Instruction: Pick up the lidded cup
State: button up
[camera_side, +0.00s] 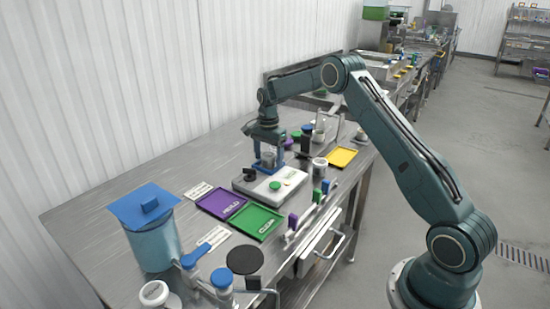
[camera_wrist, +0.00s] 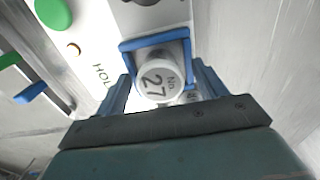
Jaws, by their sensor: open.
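A small cup with a white lid marked "No 27" (camera_wrist: 160,82) stands upright in a blue square frame (camera_wrist: 124,47) on a white device (camera_wrist: 85,18). My gripper (camera_wrist: 163,88) is open, with one finger on each side of the cup; I cannot tell whether either finger touches it. In the side view my gripper (camera_side: 268,158) points down at the blue frame, at the back of the white device (camera_side: 262,193). The cup is mostly hidden there by my fingers and the frame.
A green button (camera_side: 275,185) and a black knob (camera_side: 250,174) are on the device. Purple (camera_side: 222,204) and green (camera_side: 257,222) trays lie in front, a yellow tray (camera_side: 342,157) to the right. A white-lidded jar (camera_side: 319,165) stands close to the device. A blue-lidded bin (camera_side: 152,240) is at left.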

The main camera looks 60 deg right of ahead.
aim_at(269, 154)
dwell(0.4)
jog(key=c, duration=1.1)
jog(key=shift+r, duration=0.15)
notch_tip(269, 154, up, 20)
jog(key=shift+f, duration=0.15)
dwell(0.4)
